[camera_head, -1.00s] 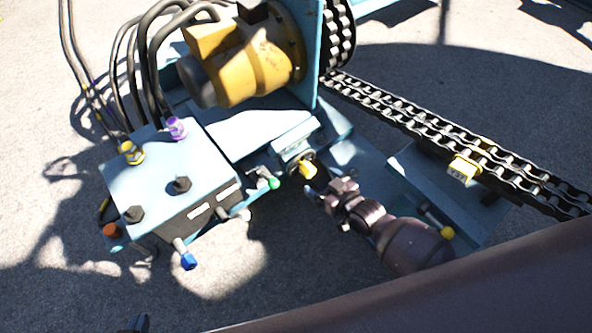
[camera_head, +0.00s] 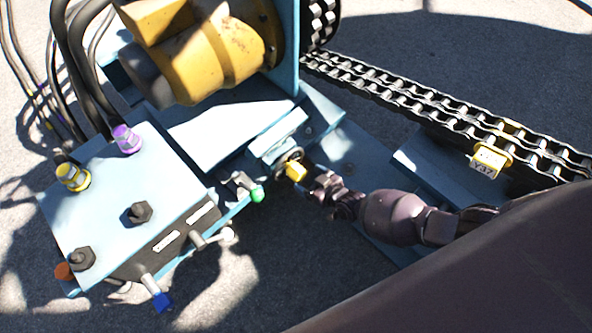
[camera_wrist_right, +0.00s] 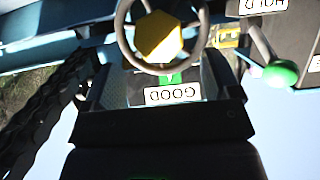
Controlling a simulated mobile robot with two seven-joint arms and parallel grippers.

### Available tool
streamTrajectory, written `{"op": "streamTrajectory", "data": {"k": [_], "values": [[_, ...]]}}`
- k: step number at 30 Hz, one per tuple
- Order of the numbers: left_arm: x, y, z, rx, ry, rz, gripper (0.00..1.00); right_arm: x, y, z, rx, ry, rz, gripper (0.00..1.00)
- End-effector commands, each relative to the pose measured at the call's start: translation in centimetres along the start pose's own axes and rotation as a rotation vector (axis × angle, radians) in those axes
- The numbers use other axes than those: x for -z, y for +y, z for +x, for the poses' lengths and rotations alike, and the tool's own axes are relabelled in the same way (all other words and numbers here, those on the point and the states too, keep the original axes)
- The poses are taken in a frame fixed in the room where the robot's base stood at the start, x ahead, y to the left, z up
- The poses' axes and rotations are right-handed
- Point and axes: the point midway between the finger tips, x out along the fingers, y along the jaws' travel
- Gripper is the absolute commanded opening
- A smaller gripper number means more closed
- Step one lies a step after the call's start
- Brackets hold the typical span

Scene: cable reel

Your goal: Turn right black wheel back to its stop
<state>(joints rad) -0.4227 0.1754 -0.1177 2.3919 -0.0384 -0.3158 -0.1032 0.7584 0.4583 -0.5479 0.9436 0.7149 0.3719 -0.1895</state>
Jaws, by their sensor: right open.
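A black ring-shaped wheel with a yellow hub (camera_head: 291,164) sits on the front of a blue block in the middle of the head view. It shows larger at the top of the right wrist view (camera_wrist_right: 160,38), above a label reading "GOOD" with a green mark (camera_wrist_right: 172,92), seen upside down. My right gripper (camera_head: 311,174) is just right of the wheel, pointing at it. In the wrist view its dark fingers (camera_wrist_right: 160,68) are spread to either side, with the wheel ahead between them. The head view does not show whether they touch the rim. My left gripper is out of view.
A blue control box (camera_head: 125,190) with black knobs stands at left. A green-tipped lever (camera_head: 256,194) is close left of the wheel. A yellow motor (camera_head: 205,50) is above. A chain (camera_head: 430,105) with a yellow tag (camera_head: 487,160) runs along the right.

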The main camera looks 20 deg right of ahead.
Motion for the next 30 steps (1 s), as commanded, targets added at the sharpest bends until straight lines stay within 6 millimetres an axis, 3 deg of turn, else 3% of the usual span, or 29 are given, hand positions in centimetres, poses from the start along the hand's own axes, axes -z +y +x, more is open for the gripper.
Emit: {"op": "streamTrajectory", "data": {"k": [1,12,25,26,30], "values": [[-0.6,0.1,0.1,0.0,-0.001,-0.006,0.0,-0.7,-0.2,0.8,0.002,-0.007,0.002,0.83],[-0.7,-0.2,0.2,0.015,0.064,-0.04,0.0,-0.5,-0.1,5.1,0.001,-0.005,0.002,0.83],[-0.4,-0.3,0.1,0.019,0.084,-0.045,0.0,0.0,0.0,5.9,0.0,-0.001,0.0,0.83],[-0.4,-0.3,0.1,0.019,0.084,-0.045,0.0,0.0,0.0,5.9,0.0,-0.001,0.0,0.81],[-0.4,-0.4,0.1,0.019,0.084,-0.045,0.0,0.0,0.0,5.9,0.0,-0.001,0.0,0.6]]}}
